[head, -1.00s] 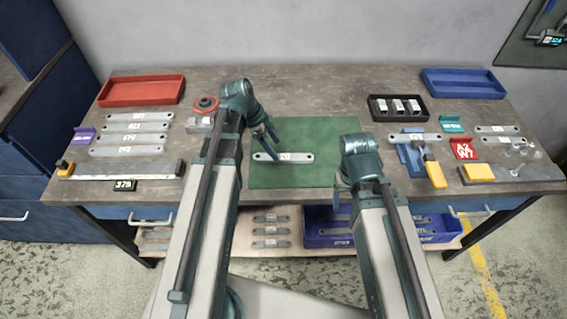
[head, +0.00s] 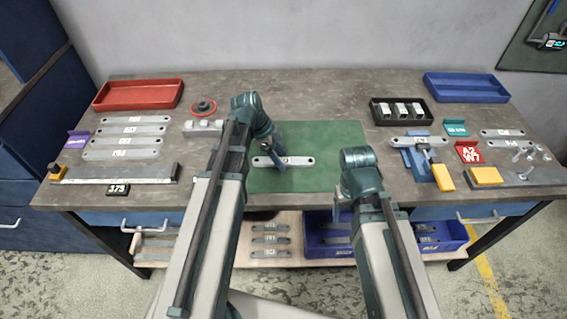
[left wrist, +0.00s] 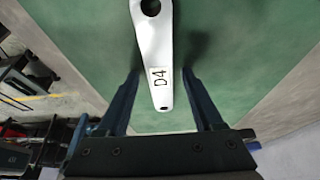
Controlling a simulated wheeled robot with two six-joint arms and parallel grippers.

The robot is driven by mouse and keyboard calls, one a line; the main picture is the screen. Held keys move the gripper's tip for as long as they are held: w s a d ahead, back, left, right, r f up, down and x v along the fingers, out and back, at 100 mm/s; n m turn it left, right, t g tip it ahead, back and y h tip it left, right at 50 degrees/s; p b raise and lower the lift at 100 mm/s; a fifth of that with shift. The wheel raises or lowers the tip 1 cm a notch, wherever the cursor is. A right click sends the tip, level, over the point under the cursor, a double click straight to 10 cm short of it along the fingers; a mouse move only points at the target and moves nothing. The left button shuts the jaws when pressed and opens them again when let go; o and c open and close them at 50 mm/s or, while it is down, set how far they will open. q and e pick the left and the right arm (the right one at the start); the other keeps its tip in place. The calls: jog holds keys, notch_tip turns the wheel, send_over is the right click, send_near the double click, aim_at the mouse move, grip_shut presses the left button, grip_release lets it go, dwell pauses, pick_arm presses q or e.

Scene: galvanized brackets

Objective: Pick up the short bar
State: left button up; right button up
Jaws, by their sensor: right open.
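A short light-grey bar (head: 300,161) with a hole at each end lies on the green mat (head: 322,130). In the left wrist view the bar (left wrist: 156,45) carries the label D4.
Several longer bars (head: 122,142) lie at the left by a red tray (head: 140,105). A black box (head: 400,122), a blue fixture (head: 420,163) holding a bar and a blue tray (head: 466,97) are at the right. The mat around the bar is clear.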

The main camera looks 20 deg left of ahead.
pick_arm(q)
grip_shut()
jog(key=shift+r, duration=0.1)
dwell(0.3)
jog(key=shift+r+p, duration=0.55)
jog(key=shift+p, duration=0.15)
notch_tip(320, 180, up, 3)
jog(key=p, duration=0.3)
jog(key=s+d, duration=0.2)
jog(key=d, duration=0.2)
jog(key=s+d, duration=0.3)
jog(key=d, duration=0.2)
jog(key=s+d, duration=0.2)
jog(key=d, duration=0.3)
jog(key=shift+s+r+p, duration=0.3)
jog(key=shift+s+r, duration=0.05)
jog(key=shift+s, duration=0.05)
